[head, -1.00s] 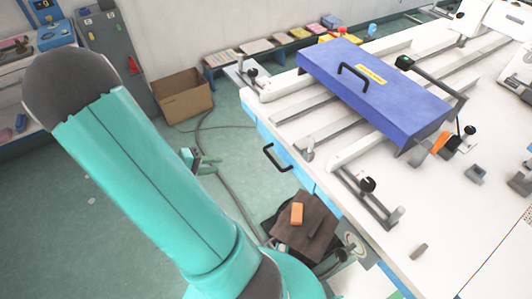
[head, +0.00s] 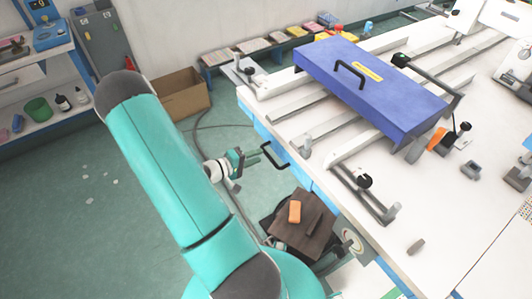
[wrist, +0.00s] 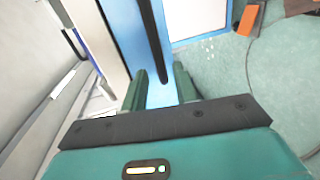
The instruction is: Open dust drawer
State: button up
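The dust drawer's light blue front (head: 297,173) is on the side of the white table in the head view, and its black bar handle (head: 275,155) sticks out. My gripper (head: 245,157) is just left of the handle. In the wrist view, my gripper (wrist: 160,76) is open, with two green fingers apart. The black handle (wrist: 152,40) runs down toward the gap between them, in front of the blue panel (wrist: 122,25). I cannot tell whether the fingers touch the handle. The drawer looks closed.
A blue box lid (head: 375,90) with a handle lies on the white table (head: 450,215). A brown stand with an orange block (head: 295,211) is below the drawer. A cardboard box (head: 181,95) stands on the floor behind. Open green floor lies to the left.

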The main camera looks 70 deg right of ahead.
aim_at(266, 152)
jog(key=x, duration=0.5)
jog(key=shift+c, duration=0.4)
grip_shut()
